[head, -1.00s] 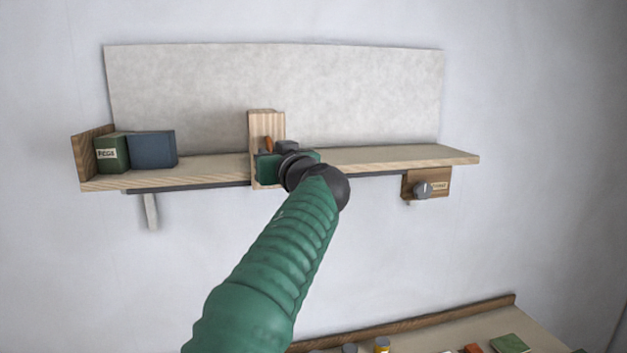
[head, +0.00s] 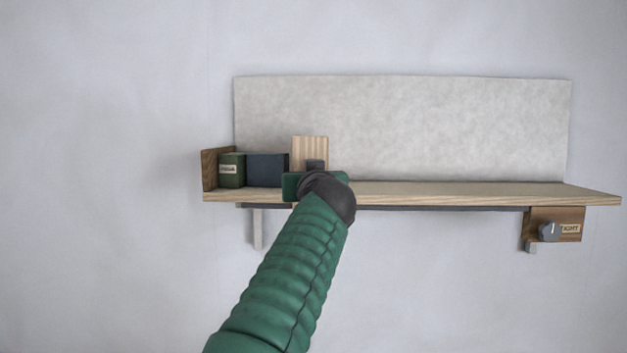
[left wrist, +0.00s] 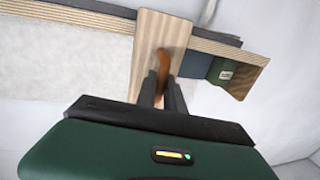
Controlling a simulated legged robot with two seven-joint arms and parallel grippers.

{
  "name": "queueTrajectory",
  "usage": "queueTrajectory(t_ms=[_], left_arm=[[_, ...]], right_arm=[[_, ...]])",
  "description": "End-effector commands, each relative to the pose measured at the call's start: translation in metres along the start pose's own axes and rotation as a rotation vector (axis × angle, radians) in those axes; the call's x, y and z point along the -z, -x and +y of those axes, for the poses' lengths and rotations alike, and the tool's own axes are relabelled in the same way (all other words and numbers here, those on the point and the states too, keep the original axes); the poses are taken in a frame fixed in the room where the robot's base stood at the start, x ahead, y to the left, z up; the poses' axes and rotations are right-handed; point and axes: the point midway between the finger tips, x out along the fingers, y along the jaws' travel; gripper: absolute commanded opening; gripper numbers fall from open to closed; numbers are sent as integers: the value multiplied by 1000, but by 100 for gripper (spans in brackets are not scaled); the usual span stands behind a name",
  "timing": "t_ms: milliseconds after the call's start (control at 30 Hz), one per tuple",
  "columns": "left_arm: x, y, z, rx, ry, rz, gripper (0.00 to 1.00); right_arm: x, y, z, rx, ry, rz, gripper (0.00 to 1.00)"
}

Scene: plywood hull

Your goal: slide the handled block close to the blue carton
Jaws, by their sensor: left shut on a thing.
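The handled block (head: 311,148), a tall pale wooden piece, stands upright at the shelf's front edge. It also shows in the left wrist view (left wrist: 146,45), with its orange-brown handle (left wrist: 161,66). The blue carton (head: 267,168) stands directly left of the block in the head view; it shows beside the block in the left wrist view (left wrist: 197,66). Little or no gap shows between them; I cannot tell whether they touch. My left gripper (head: 315,167) is shut on the block's handle, its dark fingers (left wrist: 162,88) on either side. My right gripper is not in view.
A green labelled carton (head: 231,170) stands left of the blue one, against a wooden end board (head: 210,169). The shelf (head: 460,193) is clear to the right of the block. A wooden box with a grey knob (head: 549,231) hangs below the shelf's right end.

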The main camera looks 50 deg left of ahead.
Motion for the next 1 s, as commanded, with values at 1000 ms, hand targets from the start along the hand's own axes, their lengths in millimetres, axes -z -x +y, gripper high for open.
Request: queueTrajectory(t_ms=[1000], left_arm=[[-9,50,1,-7,5,5,34]], right_arm=[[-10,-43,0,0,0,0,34]])
